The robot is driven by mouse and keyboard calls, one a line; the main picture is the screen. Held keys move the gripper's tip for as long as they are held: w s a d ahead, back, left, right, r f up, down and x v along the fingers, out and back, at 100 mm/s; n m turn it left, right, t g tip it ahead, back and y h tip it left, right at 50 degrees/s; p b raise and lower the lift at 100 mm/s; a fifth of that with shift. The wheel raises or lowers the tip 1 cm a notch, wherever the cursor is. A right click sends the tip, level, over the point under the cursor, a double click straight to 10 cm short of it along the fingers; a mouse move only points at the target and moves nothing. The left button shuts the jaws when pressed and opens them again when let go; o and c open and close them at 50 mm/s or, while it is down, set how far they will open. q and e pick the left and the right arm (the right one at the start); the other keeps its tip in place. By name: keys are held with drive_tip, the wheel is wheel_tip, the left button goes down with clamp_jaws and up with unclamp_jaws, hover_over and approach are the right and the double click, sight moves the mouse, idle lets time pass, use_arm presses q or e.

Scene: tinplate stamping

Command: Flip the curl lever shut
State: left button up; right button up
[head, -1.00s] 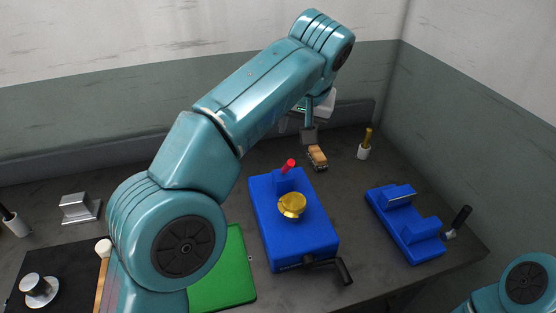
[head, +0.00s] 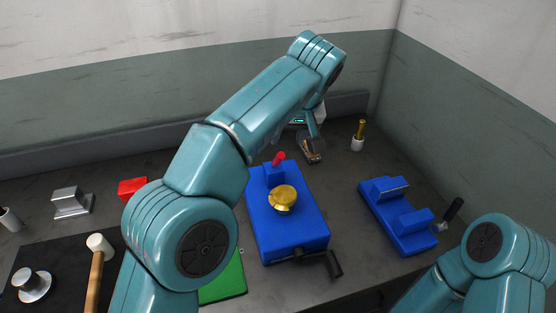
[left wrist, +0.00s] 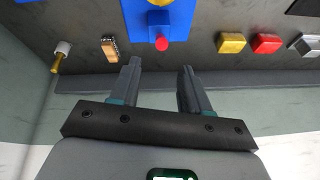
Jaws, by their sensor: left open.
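A blue fixture (head: 288,236) stands mid-table, with a brass round piece (head: 283,198) on top and a black crank handle (head: 332,263) at its front. A red-tipped lever (head: 279,158) rises at its back; the red tip (left wrist: 161,43) also shows in the left wrist view. A second blue fixture (head: 402,222) at the right has a black-handled lever (head: 453,209). I cannot tell which is the curl lever. My left gripper (head: 311,153) is behind the central fixture, open and empty; its fingers (left wrist: 160,68) are apart, with the red tip beyond them. My right gripper is out of view.
A wooden-topped brush (left wrist: 110,48) and a white holder with a brass tool (head: 358,140) stand behind the fixtures. Red (head: 132,187) and silver (head: 72,202) blocks, a green mat (head: 228,281) and a mallet (head: 98,262) lie left. Bare table separates the two blue fixtures.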

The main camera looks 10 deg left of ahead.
sight(279, 163)
use_arm(q)
drive_tip(key=x, duration=1.2)
drive_tip(key=shift+a+b, duration=0.15)
drive_tip(key=shift+b, duration=0.15)
clamp_jaws()
